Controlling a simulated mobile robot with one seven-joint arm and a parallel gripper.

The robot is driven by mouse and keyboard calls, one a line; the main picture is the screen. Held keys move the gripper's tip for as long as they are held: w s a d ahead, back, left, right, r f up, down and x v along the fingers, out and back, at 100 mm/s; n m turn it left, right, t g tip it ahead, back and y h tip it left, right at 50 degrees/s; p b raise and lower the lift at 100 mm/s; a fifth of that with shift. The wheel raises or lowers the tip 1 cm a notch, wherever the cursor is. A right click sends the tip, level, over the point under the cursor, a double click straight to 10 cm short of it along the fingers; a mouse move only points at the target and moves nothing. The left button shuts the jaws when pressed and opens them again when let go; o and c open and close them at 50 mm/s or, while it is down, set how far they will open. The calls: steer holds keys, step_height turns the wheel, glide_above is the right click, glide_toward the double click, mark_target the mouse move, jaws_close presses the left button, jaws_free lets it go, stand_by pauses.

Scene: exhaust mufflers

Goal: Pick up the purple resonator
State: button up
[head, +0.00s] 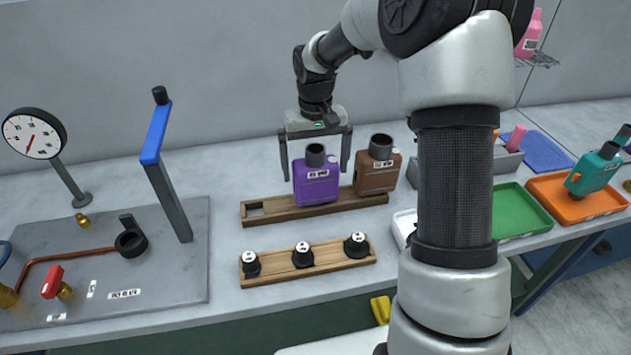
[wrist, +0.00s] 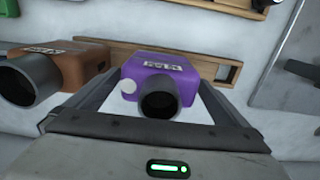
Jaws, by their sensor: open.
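The purple resonator (head: 315,187) is a boxy body with a dark grey neck and a white label. It stands upright in the wooden rack (head: 290,211) behind the row of black caps. My gripper (head: 316,172) is open above it, with one finger to each side of its upper part in the head view. In the wrist view the purple resonator (wrist: 160,80) shows between the two fingers, its round dark opening facing the camera. I cannot tell whether either finger touches it. A brown resonator (head: 376,172) stands just to its right in the same rack.
A smaller wooden rack (head: 270,275) with black knobs lies in front. A grey plate with a gauge (head: 34,134) and a blue-topped post (head: 157,132) stand at left. Green (head: 522,211) and orange trays (head: 590,213) are at right, the latter holding a teal resonator (head: 593,172).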

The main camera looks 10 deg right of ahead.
steer(key=c, duration=0.9)
steer(key=shift+r, duration=0.1)
step_height(320, 180, up, 10)
steer(key=shift+f+p, duration=0.1)
steer(key=shift+p, duration=0.4)
